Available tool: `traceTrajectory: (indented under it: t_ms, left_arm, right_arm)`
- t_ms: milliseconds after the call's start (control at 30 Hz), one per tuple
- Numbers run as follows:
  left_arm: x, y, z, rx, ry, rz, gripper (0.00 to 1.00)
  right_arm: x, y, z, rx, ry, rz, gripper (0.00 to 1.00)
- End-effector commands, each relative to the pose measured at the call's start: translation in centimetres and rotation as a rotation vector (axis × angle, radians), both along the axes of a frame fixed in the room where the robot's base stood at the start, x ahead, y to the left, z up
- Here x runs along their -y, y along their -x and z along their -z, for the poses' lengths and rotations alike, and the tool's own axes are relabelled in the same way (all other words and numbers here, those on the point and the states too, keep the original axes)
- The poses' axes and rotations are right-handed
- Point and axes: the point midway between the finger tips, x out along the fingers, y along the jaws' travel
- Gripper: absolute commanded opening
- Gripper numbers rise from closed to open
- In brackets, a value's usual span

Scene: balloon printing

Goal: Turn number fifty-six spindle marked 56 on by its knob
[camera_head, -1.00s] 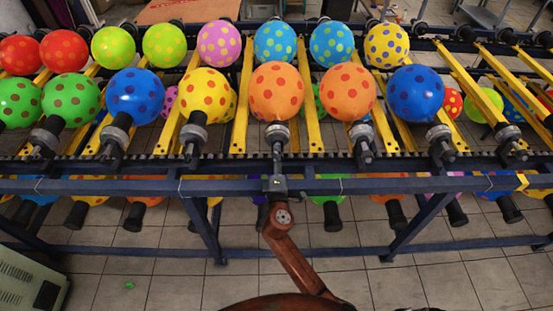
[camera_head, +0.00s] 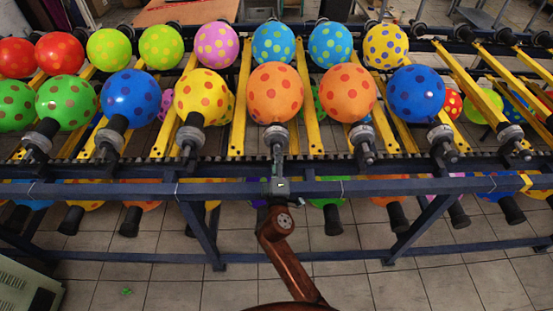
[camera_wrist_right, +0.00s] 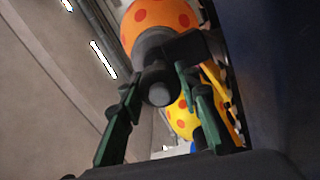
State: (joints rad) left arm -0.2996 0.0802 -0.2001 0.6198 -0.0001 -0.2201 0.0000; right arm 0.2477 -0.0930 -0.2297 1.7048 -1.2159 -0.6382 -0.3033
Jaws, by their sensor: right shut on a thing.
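An orange balloon with red dots (camera_head: 275,92) sits on a spindle in the middle of the front row. The grey knob (camera_wrist_right: 158,86) at that spindle's near end lies between the dark green fingers of my right gripper (camera_wrist_right: 156,95) in the right wrist view. In the head view my right gripper (camera_head: 278,166) points straight at this spindle, and my brown arm comes up from below. The gripper is shut on the knob. No number 56 is readable in either view. My left gripper is not in view.
Neighbouring spindles hold a yellow balloon (camera_head: 201,97), another orange balloon (camera_head: 348,94) and a blue balloon (camera_head: 416,92). A dark blue rail (camera_head: 400,187) runs across in front. Tiled floor (camera_head: 400,280) is free below.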

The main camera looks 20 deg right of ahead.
Motion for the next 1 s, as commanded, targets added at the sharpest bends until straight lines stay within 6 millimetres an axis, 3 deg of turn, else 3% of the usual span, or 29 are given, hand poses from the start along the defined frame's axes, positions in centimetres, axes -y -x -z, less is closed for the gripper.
traceTrajectory:
  t_ms: [33,67,300,667,1000]
  left_arm:
    - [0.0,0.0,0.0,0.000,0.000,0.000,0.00]
    - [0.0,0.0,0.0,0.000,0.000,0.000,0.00]
    - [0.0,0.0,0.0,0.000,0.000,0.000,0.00]
    - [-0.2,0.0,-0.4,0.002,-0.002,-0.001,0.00]
    - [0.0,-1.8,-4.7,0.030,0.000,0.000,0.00]
  right_arm:
    - [0.0,0.0,0.0,0.000,0.000,0.000,0.06]
    - [0.0,0.0,0.0,0.000,0.000,0.000,0.32]
    - [0.0,0.0,0.0,0.000,0.001,0.000,0.49]
    - [0.0,0.0,-0.2,-0.009,0.036,0.000,0.49]
    - [0.0,0.0,-0.8,-0.128,0.457,0.000,0.49]
